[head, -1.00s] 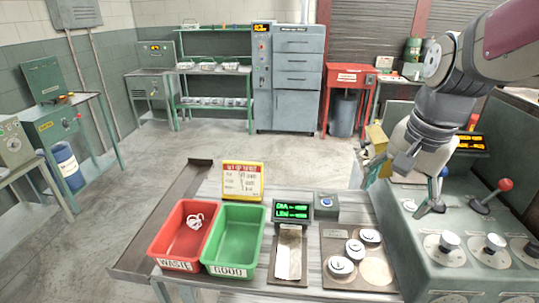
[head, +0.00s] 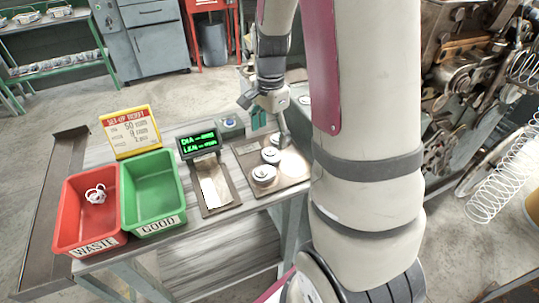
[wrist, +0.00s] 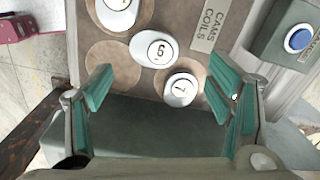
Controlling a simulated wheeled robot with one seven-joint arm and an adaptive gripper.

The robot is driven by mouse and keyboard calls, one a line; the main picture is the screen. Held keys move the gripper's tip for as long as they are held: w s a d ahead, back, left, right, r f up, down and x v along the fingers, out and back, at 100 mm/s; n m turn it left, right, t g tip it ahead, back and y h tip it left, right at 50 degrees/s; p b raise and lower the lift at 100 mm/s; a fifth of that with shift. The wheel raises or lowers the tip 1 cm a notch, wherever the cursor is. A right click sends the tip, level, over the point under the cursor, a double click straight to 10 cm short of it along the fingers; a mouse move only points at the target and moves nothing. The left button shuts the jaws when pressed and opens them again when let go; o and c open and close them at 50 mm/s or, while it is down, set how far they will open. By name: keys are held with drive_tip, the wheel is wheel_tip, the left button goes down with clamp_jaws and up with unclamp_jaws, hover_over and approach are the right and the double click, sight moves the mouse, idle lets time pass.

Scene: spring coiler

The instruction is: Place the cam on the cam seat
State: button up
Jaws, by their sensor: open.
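Several white egg-shaped cams sit on a brown board (head: 240,148) marked "CAMS COILS". In the wrist view, a cam marked 7 (wrist: 181,90) is nearest my gripper. A cam marked 6 or 9 (wrist: 153,48) lies beyond it, and another cam (wrist: 117,14) is cut by the top edge. My gripper (wrist: 160,88) is open and empty, its teal fingers spread wide over the board's edge, with cam 7 between their lines nearer the right finger. In the head view, two cams (head: 264,174) show clearly; my arm hides part of the board. I cannot make out the cam seat.
A red WASTE bin (head: 75,195) holds a small white coil; the green GOOD bin (head: 150,195) is empty. A ticket sign (head: 131,131), a green display (head: 199,143) and a blue-button box (head: 230,126) stand near the board. The coiling machine (head: 460,100) is at right.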

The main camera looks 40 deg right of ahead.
sight(273, 152)
drive_tip(key=shift+s+d+f, duration=0.1)
drive_tip(key=shift+s+f, duration=0.1)
drive_tip(key=shift+f, duration=1.4)
drive_tip(key=shift+s+d+f, duration=0.1)
drive_tip(key=shift+s+f, duration=0.05)
drive_tip(key=shift+f, duration=1.4)
drive_tip(key=c, duration=1.5)
drive_tip(key=shift+r, duration=0.1)
drive_tip(key=shift+r, duration=0.5)
drive_tip(key=r, duration=0.1)
drive_tip(key=s+r, duration=0.1)
drive_tip(key=shift+r, duration=0.3)
drive_tip(key=s+a+r+p, duration=0.1)
drive_tip(key=s, duration=1.4)
drive_tip(key=shift+r, duration=0.15)
